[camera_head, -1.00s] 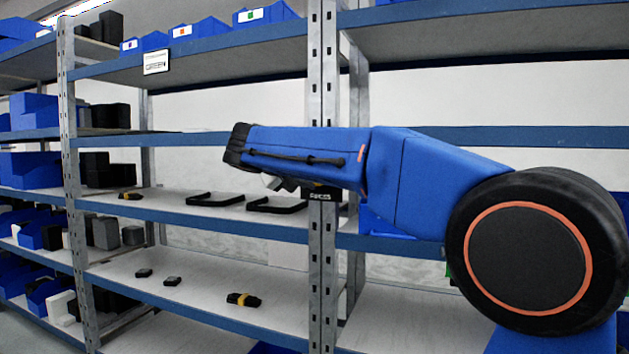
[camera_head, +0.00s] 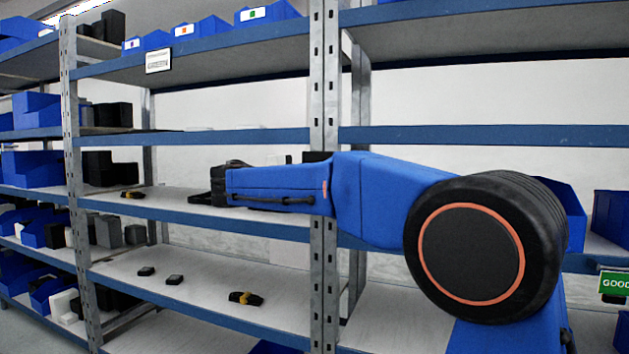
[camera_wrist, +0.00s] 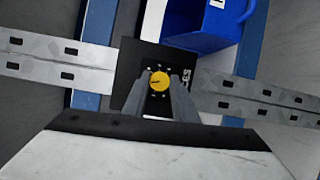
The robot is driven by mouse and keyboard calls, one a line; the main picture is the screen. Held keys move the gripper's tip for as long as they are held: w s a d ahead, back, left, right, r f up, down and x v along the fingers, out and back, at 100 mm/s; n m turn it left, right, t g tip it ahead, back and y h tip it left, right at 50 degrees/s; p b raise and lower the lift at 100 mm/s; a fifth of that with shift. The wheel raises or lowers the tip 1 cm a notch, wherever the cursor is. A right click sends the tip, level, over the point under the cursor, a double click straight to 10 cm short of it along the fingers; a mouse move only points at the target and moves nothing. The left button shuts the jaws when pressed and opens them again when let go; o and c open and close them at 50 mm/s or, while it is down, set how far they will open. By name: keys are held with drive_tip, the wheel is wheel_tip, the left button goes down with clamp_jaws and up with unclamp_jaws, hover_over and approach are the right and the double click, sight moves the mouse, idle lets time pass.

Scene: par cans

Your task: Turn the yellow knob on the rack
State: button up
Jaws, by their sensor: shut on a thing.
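In the wrist view, the yellow knob (camera_wrist: 159,81) sits on a black square panel (camera_wrist: 129,66) fixed to a metal rack post. The knob is round, with a dark mark pointing to the left, and small pale marks surround it. My gripper (camera_wrist: 161,88) has its two grey fingers at the knob's left and right sides and is shut on it. In the head view, my blue arm crosses in front of the rack post, and I cannot make out the knob or the fingers behind it.
The perforated rack post (camera_head: 323,100) stands between shelf bays. A blue bin (camera_wrist: 205,28) is close above the knob panel in the wrist view. A yellow-and-black tool (camera_head: 245,298) and small black items lie on the lower shelf. A green sign (camera_head: 614,284) hangs at the right.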

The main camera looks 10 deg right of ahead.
drive_tip(key=n, duration=0.1)
drive_tip(key=n+h, duration=0.1)
drive_tip(key=n, duration=0.1)
drive_tip(key=n+t, duration=0.1)
drive_tip(key=shift+f+n, duration=0.25)
drive_tip(key=shift+n, duration=0.05)
drive_tip(key=shift+t, duration=0.3)
drive_tip(key=o, duration=1)
drive_tip(key=shift+a, duration=0.1)
drive_tip(key=v, duration=1.7)
drive_tip(key=shift+a+f, duration=0.15)
drive_tip(key=shift+f, duration=0.15)
